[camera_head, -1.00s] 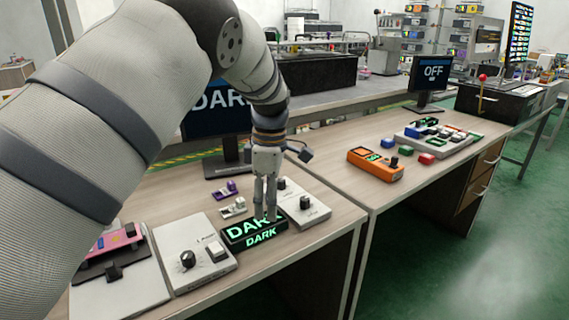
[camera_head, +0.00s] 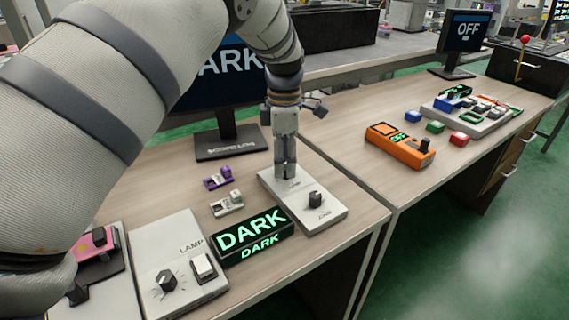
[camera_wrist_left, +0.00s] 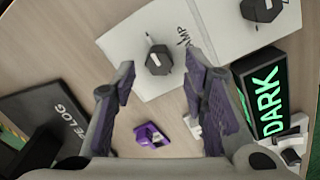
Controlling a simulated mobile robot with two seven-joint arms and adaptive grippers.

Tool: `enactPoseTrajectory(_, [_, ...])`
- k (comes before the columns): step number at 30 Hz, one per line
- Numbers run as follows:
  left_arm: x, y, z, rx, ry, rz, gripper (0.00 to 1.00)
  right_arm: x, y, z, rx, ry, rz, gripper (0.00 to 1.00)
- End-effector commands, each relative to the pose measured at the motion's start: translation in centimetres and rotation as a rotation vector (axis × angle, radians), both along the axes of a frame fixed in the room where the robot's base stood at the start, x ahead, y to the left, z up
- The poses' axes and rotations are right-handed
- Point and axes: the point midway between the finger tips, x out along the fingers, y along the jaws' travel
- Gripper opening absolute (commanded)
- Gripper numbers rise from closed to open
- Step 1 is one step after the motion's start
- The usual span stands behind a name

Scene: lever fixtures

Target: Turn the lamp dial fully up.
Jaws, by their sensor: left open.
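My left gripper (camera_head: 285,174) is open, pointing down over the far end of a pale panel (camera_head: 323,215). In the head view its fingers hide that end. In the left wrist view a black dial (camera_wrist_left: 158,60) on this panel shows beyond and between the spread fingers (camera_wrist_left: 160,90), with a label ending in "MP" partly cut off. I cannot tell if the fingers touch it. A second black dial (camera_head: 315,199) sits on the near end. A panel at the left, labelled "LAMP" (camera_head: 190,245), has a black dial (camera_head: 166,281) and a rocker switch (camera_head: 204,267). The sign (camera_head: 252,235) reads "DARK".
A monitor base (camera_head: 231,141) and small purple (camera_head: 218,178) and white (camera_head: 227,203) switches stand left of the gripper. A pink device (camera_head: 93,245) is at far left. An orange meter (camera_head: 400,146) and coloured blocks lie on the right table. Wood right of the panel is bare.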

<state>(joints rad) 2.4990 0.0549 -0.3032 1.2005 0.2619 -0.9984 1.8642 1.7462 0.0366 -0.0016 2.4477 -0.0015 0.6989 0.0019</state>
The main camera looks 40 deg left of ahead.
Motion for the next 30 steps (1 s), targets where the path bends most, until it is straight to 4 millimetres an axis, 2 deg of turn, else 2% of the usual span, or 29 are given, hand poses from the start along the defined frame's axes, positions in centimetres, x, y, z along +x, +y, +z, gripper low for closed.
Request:
enactPoseTrajectory(4, [0.0,0.0,-1.5,-0.001,-0.001,0.0,0.4,0.0,0.0,0.0,0.0,0.0,0.0,0.4])
enactPoseTrajectory(12, [0.0,0.0,-1.7,0.0,-0.001,0.0,0.4,0.0,0.0,0.0,0.0,0.0,0.0,0.4])
enactPoseTrajectory(17, [0.0,0.0,-1.7,0.0,-0.001,0.0,0.04,0.0,0.0,0.0,0.0,0.0,0.0,0.4])
enactPoseTrajectory(18, [0.0,0.0,-1.7,0.0,-0.001,-0.001,0.0,0.0,0.0,0.0,0.0,0.0,0.0,0.4])
enactPoseTrajectory(30, [0.1,0.0,-1.6,0.0,-0.002,-0.056,0.0,0.2,0.0,0.1,0.0,-0.006,0.0,0.4])
